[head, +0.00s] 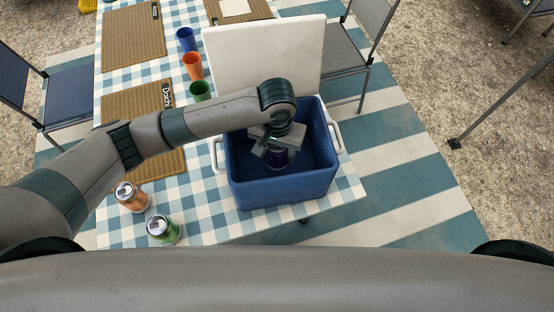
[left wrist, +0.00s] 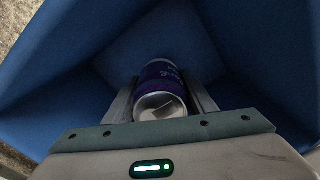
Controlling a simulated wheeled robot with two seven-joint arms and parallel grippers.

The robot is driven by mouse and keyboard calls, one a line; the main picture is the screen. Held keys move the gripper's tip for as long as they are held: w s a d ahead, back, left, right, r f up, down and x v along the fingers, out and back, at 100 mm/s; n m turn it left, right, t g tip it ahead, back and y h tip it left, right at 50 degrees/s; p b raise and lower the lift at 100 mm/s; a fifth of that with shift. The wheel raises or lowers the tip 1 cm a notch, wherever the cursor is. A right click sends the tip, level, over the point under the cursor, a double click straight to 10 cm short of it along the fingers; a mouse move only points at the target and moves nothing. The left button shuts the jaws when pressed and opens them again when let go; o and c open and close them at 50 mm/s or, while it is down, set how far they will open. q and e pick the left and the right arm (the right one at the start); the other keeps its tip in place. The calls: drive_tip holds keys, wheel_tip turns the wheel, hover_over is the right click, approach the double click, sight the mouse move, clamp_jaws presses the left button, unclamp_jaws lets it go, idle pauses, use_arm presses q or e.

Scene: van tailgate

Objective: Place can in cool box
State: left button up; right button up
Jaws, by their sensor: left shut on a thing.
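The blue cool box (head: 282,190) stands on the checked table with its white lid (head: 262,60) raised at the back. My left gripper (head: 276,150) reaches down into the open box. It is shut on a purple can (head: 277,160), which is inside the walls of the box. The left wrist view shows the can (left wrist: 161,88) between the two fingers, with the blue box walls (left wrist: 75,85) around it. I cannot tell whether the can touches the box floor. My right gripper is not in view.
An orange can (head: 131,197) and a green can (head: 163,230) stand at the table's front left. Blue (head: 186,39), orange (head: 193,66) and green (head: 200,90) cups stand left of the lid. Brown placemats (head: 133,38) lie further left. Chairs (head: 345,55) flank the table.

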sight(277, 162)
use_arm(q)
drive_tip(key=shift+f, duration=0.5)
drive_tip(key=shift+f, duration=0.5)
drive_tip(key=shift+f+p, duration=0.35)
drive_tip(key=shift+f, duration=1.05)
drive_tip(key=shift+f, duration=0.1)
drive_tip(key=o, duration=1.3)
drive_tip(key=shift+o, duration=0.2)
